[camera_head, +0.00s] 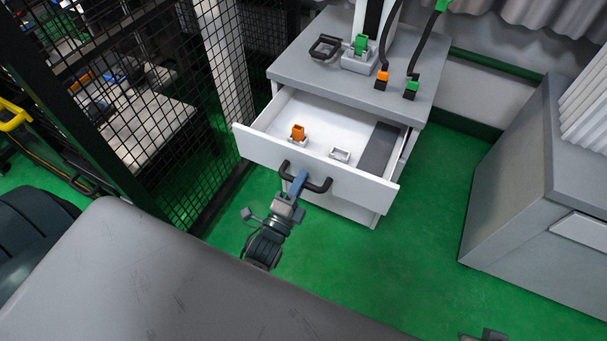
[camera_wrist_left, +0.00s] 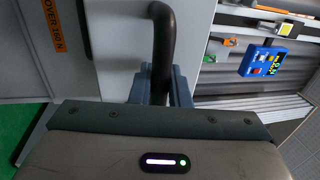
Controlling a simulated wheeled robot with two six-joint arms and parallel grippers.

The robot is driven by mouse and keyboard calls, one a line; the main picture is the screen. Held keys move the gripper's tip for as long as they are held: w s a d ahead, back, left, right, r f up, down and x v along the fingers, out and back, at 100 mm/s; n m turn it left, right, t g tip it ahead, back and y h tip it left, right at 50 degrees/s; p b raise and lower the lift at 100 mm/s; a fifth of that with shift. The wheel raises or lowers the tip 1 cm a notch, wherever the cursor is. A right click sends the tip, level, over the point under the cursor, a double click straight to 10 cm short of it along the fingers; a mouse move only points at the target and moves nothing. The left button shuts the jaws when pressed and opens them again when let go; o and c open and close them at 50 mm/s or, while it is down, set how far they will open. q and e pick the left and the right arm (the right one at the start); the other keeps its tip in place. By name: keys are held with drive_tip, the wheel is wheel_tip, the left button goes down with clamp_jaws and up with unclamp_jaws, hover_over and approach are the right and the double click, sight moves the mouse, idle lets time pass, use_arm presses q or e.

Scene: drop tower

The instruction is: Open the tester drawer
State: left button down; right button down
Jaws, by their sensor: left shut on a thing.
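The tester drawer (camera_head: 325,174) is white and stands pulled well out of the grey cabinet, so its inside shows. Its black bar handle (camera_head: 318,186) is on the front panel. My left gripper (camera_head: 298,180) is shut on this handle near its middle. In the left wrist view the handle (camera_wrist_left: 163,40) runs down between the blue fingers (camera_wrist_left: 160,85). Inside the drawer are an orange block in a small white holder (camera_head: 298,132), an empty white holder (camera_head: 340,155) and a dark grey strip (camera_head: 379,148). A small part at the bottom right edge may be my right gripper (camera_head: 490,336).
A black mesh fence (camera_head: 150,90) stands left. A grey cabinet (camera_head: 525,190) stands right, with clear green floor (camera_head: 420,230) between.

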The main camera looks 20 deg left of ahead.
use_arm(q)
drive_tip(key=c, duration=1.4)
unclamp_jaws()
drive_tip(key=shift+c, duration=0.2)
